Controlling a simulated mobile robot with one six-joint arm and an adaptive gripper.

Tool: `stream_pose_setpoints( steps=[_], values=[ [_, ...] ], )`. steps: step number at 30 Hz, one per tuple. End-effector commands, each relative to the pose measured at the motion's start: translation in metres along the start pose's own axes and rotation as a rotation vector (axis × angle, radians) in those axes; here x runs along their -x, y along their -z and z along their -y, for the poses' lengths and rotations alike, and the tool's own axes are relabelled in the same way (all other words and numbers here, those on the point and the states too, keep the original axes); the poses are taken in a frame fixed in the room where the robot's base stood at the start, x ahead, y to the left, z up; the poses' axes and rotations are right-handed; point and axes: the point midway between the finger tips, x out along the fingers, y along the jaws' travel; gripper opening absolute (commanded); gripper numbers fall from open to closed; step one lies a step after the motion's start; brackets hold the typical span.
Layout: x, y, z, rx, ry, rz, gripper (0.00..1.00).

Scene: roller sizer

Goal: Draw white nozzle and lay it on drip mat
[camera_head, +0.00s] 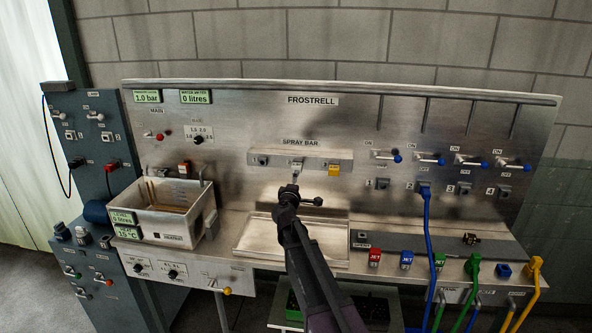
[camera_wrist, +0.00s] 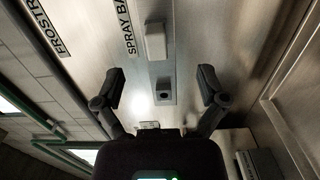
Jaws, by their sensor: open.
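A white block, apparently the white nozzle (camera_wrist: 155,42), sits under the SPRAY BAR label in the wrist view. In the head view the nozzle (camera_head: 297,167) looks small and pale at the middle of the spray bar, just above my gripper (camera_head: 289,191). In the wrist view my gripper (camera_wrist: 161,88) is open with its fingers spread wide and nothing between them. A bar socket (camera_wrist: 166,95) shows beyond the finger gap, and the white block is past the fingertips.
A shallow metal tray (camera_head: 250,238) lies below the bar. A water basin (camera_head: 205,222) stands at left. A yellow piece (camera_head: 333,168) is at the bar's right end. Coloured hoses, including a blue one (camera_head: 428,240), hang at right. A small dark item (camera_head: 471,239) lies on the mat.

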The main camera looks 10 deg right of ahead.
Motion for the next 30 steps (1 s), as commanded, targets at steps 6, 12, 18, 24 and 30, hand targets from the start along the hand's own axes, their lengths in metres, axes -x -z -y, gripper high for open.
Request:
stream_pose_setpoints(
  steps=[6, 12, 18, 24, 30],
  values=[
    [-0.005, 0.014, -0.004, 0.049, -0.022, -0.045, 0.91],
    [-0.005, 0.014, -0.004, 0.049, -0.022, -0.045, 0.91],
    [-0.006, 0.015, -0.004, 0.048, -0.021, -0.044, 0.91],
    [-0.014, 0.015, -0.004, 0.048, -0.021, -0.044, 0.91],
    [-0.030, 0.016, -0.004, 0.048, -0.021, -0.043, 0.91]
  ],
)
